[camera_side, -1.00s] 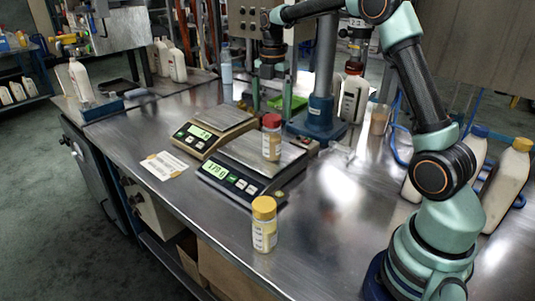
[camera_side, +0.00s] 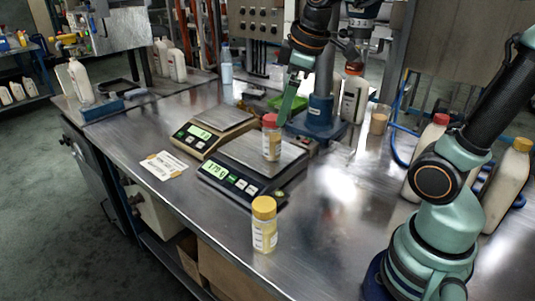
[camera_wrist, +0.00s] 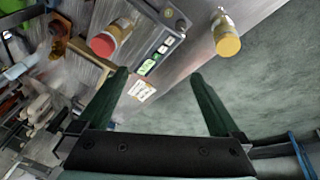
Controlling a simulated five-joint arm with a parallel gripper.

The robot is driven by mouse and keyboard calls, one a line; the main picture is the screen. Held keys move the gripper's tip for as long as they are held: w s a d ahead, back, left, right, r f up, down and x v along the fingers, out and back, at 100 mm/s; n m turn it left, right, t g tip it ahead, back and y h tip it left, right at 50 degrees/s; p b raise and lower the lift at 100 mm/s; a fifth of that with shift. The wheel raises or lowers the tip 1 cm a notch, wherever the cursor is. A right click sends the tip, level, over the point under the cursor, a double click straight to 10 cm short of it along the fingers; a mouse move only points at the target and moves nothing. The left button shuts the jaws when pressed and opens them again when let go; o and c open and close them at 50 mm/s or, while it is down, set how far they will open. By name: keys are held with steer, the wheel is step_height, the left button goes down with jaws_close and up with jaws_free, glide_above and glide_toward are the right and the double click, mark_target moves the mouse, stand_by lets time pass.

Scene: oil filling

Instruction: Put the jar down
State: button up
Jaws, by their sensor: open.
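The red-capped jar (camera_side: 271,140) stands upright on the plate of the nearer scale (camera_side: 262,157). The yellow-capped jar (camera_side: 264,226) stands upright on the bench in front of it. My gripper (camera_side: 283,119) is above and behind the nearer scale, its finger ending close to the red cap in the side view. In the wrist view my gripper (camera_wrist: 160,75) is open, with nothing between its green fingers. There the red-capped jar (camera_wrist: 112,36) lies beyond and left of the left finger, apart from it. The yellow-capped jar (camera_wrist: 226,36) shows beyond the right finger.
A second scale (camera_side: 216,128) stands left of the nearer one, with a white label card (camera_side: 163,166) on the bench. A blue-based stand (camera_side: 318,115) is behind. White bottles (camera_side: 505,180) stand at the right.

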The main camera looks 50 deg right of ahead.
steer(key=s+a+f+m+t, duration=0.1)
steer(key=s+a+f+m, duration=0.2)
steer(key=s+m, duration=0.3)
steer(key=shift+f+t, duration=0.15)
steer(key=shift+t, duration=0.15)
stand_by(3.0)
